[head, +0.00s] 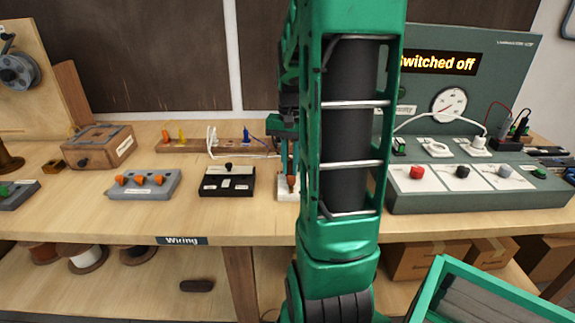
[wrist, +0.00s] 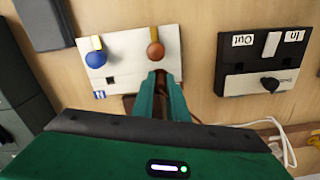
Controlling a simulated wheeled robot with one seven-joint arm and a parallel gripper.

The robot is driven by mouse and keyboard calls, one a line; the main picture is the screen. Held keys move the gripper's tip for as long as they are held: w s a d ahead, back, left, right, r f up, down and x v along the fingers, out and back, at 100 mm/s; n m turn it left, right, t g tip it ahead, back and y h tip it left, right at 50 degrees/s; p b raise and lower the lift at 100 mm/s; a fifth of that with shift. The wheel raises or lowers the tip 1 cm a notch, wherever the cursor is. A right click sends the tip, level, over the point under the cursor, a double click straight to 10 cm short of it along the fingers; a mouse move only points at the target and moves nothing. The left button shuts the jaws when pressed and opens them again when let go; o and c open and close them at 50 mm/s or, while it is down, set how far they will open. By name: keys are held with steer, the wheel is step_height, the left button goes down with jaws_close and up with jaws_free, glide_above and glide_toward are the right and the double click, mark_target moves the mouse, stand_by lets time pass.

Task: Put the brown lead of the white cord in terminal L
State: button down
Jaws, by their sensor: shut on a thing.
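The white terminal block (wrist: 124,62) lies on the bench with a blue knob (wrist: 96,59) at left and a brown knob (wrist: 156,49) at right. It also shows in the head view (head: 285,195), partly behind my arm. A blue label sits at the block's corner on the blue side. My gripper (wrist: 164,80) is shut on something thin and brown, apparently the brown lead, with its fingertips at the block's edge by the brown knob. The fingers hide the lead's tip and that terminal's opening, so I cannot tell whether it is in. The white cord (wrist: 286,142) shows at lower right.
A black block (wrist: 262,80) marked In and Out stands beside the white block. A grey block (head: 142,186) with orange levers is farther left. The green test console (head: 450,195) reads "Switched off" at right. Bare bench shows between the blocks.

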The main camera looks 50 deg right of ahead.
mark_target(290, 162)
steer(key=shift+f, duration=0.45)
stand_by(0.4)
steer(key=c, duration=1.7)
jaws_free()
steer(key=shift+o, duration=0.2)
steer(key=shift+r, duration=0.1)
step_height(290, 162, up, 11)
steer(key=shift+w+f, duration=0.1)
steer(key=shift+f, duration=0.1)
steer(key=s+a+f+n, duration=0.2)
steer(key=s+a, duration=0.3)
steer(key=a, duration=0.3)
steer(key=shift+s+a+f+n, duration=0.2)
steer(key=shift+a+n, duration=0.1)
steer(key=shift+n, duration=0.2)
steer(key=s+a+f+n, duration=0.1)
steer(key=s+a, duration=0.1)
steer(key=s+a+f+n, duration=0.1)
steer(key=s+a+f, duration=0.1)
steer(key=s+a, duration=0.1)
steer(key=s+a+f+n, duration=0.1)
steer(key=s+a+f, duration=0.1)
steer(key=s, duration=0.1)
steer(key=shift+s+a+f+n, duration=0.2)
steer(key=shift+s+a+n, duration=0.05)
steer(key=shift+a+n, duration=0.1)
steer(key=shift+c, duration=0.4)
